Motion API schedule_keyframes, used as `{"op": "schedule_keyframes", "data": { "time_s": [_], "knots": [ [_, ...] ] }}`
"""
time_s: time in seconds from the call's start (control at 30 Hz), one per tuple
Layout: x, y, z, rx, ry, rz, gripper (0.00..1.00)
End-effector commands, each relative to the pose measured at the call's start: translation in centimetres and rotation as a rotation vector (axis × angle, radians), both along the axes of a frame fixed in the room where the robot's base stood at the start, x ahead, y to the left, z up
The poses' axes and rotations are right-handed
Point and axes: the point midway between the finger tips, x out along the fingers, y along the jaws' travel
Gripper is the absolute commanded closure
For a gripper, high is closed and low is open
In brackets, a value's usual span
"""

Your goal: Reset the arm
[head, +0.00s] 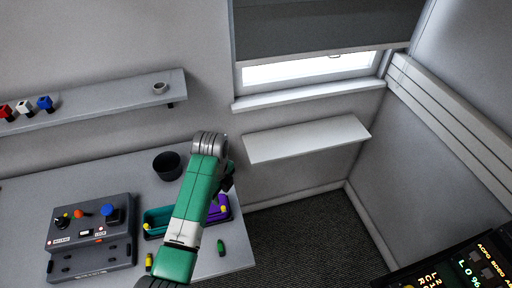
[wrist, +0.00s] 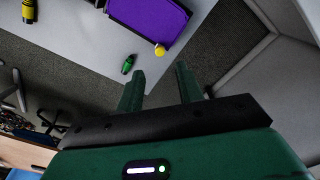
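My arm reaches over the right part of the grey desk in the head view, and its wrist hides part of the trays. My gripper (wrist: 160,88) shows in the wrist view with its two green fingers apart and nothing between them. It hangs above the desk's edge, apart from everything. In the head view the fingertips are hardly visible behind the arm.
A teal tray (head: 158,214) and a purple tray (head: 214,216) stand on the desk (head: 30,190). A green connector (head: 220,247) and a yellow one (head: 149,262) lie in front. A control box (head: 92,236) is left, a dark cup (head: 167,166) behind. Floor lies open right of the desk.

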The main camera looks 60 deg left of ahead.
Motion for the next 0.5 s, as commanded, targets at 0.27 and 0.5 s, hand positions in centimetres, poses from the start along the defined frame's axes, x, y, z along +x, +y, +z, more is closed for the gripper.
{"op": "schedule_keyframes", "data": {
  "time_s": [0.27, 0.5],
  "knots": [
    [0.0, 0.0, 0.0, 0.0, 0.0, 0.0, 0.63],
    [12.3, -5.6, 8.2, 0.199, -0.36, 0.157, 0.63]
  ]
}}
